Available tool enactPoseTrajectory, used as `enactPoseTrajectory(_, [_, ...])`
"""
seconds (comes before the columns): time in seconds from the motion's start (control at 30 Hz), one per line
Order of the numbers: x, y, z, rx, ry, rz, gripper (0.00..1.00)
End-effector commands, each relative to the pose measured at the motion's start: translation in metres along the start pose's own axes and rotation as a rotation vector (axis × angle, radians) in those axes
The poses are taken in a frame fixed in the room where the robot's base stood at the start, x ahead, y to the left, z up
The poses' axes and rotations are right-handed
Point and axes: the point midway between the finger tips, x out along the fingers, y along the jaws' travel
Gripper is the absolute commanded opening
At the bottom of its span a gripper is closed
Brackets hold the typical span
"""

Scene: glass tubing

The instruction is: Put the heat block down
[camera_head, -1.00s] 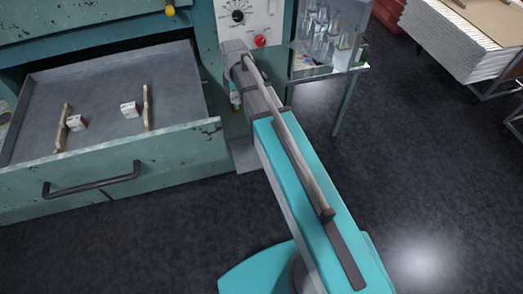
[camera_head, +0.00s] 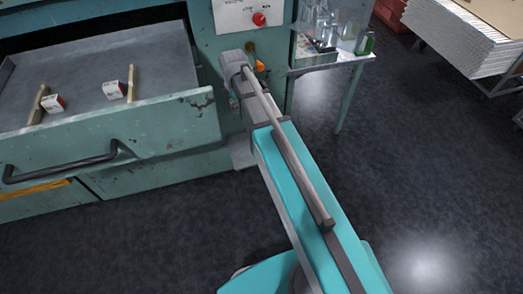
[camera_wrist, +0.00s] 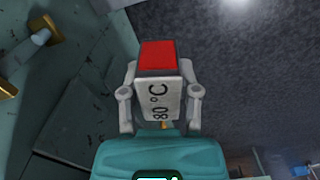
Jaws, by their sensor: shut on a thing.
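The heat block (camera_wrist: 158,56) has a red end and a white side marked "80 °C". In the wrist view it sits between the two fingers of my gripper (camera_wrist: 160,78), which are shut on it from both sides. In the head view, my arm hides the held block and most of the gripper.
The drawer front with its dark handle (camera_head: 60,163) juts out left of my arm. A red knob (camera_head: 259,19) is on the panel above. A side shelf (camera_head: 330,61) with glassware stands to the right. Open dark floor (camera_head: 420,190) lies right of my arm.

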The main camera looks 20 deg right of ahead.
Motion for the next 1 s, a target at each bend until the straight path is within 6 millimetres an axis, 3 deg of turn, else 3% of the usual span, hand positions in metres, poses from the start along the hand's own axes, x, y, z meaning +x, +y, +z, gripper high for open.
enactPoseTrajectory(0.03, [0.018,0.000,0.000,-0.006,0.000,0.000,0.00])
enactPoseTrajectory(1.0, [0.181,-0.002,-0.001,-0.120,0.000,0.001,0.00])
